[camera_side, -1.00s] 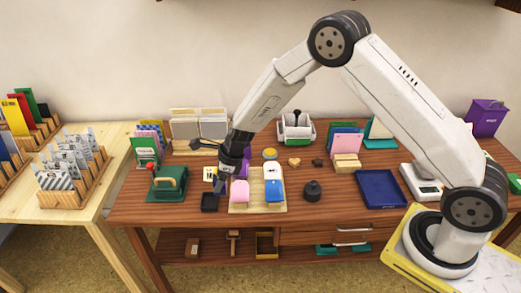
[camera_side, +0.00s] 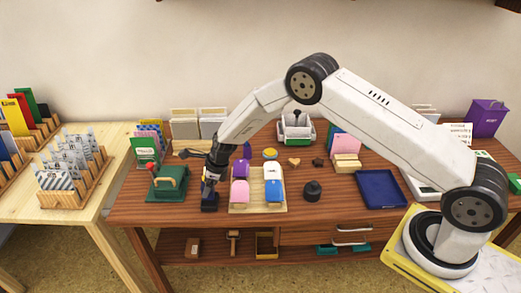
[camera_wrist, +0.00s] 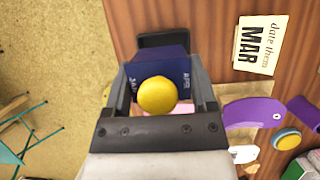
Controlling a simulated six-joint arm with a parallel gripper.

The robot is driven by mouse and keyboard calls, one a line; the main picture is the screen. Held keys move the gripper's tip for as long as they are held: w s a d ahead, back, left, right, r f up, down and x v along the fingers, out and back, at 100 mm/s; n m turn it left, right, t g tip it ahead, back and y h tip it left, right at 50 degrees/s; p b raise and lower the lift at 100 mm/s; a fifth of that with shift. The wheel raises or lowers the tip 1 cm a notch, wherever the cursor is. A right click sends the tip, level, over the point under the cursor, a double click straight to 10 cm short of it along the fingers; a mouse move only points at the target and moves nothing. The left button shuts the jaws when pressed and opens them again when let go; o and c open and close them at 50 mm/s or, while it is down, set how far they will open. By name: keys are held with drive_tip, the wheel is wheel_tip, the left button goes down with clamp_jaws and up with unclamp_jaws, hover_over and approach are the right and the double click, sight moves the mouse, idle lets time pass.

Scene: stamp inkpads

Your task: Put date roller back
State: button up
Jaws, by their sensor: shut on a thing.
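My gripper (camera_side: 211,190) points down at the front left of the dark table. It is shut on the date roller, a dark blue block with a yellow round knob. In the wrist view the date roller (camera_wrist: 179,77) sits between the two fingers, with pale lettering on its side. A small black tray (camera_wrist: 160,41) shows just beyond it in the wrist view. In the side view the dark blue roller (camera_side: 209,204) is low, over the tray's place, and hides most of it. I cannot tell whether the roller touches the tray.
To the right, a wooden board (camera_side: 258,209) bears pink and blue inkpads with purple and white parts. A green stamp press (camera_side: 166,184) stands close on the left. A blue tray (camera_side: 381,190) is further right.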

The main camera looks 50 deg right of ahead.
drive_tip(key=shift+w+f, duration=0.1)
drive_tip(key=shift+w+f, duration=0.15)
drive_tip(key=shift+f, duration=1.45)
drive_tip(key=shift+f, duration=0.15)
drive_tip(key=o, duration=1.3)
drive_tip(key=v, duration=1.2)
